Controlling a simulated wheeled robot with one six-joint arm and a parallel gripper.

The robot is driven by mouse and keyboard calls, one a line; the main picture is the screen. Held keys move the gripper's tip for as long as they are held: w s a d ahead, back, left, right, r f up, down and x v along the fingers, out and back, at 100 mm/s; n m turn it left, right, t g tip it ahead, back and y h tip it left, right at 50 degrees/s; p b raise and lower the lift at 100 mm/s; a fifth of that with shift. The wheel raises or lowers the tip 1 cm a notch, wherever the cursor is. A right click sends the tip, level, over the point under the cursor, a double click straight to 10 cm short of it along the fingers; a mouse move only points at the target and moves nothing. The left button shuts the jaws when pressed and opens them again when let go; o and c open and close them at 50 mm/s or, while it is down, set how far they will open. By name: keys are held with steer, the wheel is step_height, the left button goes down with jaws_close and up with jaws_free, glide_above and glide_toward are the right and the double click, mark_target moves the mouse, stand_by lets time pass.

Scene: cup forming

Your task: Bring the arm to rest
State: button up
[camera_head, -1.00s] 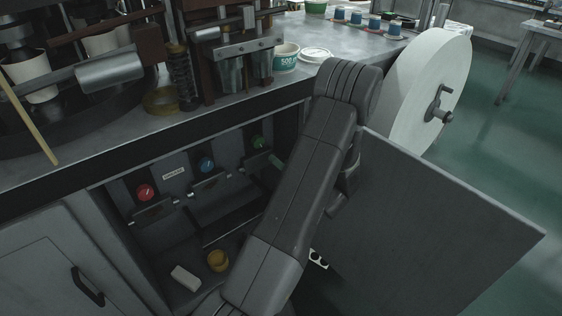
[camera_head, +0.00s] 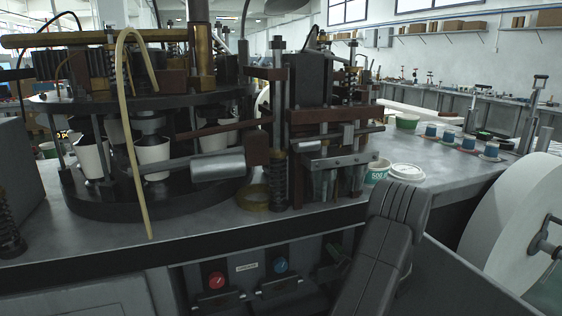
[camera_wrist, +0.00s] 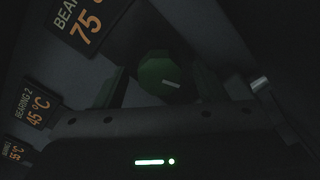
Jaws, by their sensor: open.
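My arm (camera_head: 378,262) is bent, its dark grey elbow high at the front edge of the bench in the head view. My gripper is hidden there. In the wrist view the picture is very dark; my gripper (camera_wrist: 160,88) shows as dim finger shapes, apart, on either side of a round green knob (camera_wrist: 166,78) with a pale mark. Nothing is seen held between them. Whether the fingers touch the knob I cannot tell.
The recess under the bench holds a red knob (camera_head: 216,280) and a blue knob (camera_head: 280,265). The cup-forming machine (camera_head: 150,195) stands on the bench. A large white paper roll (camera_head: 510,225) is at the right. Temperature labels (camera_wrist: 85,25) lie near the green knob.

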steer(key=shift+w+a, duration=0.25)
steer(key=shift+w, duration=0.35)
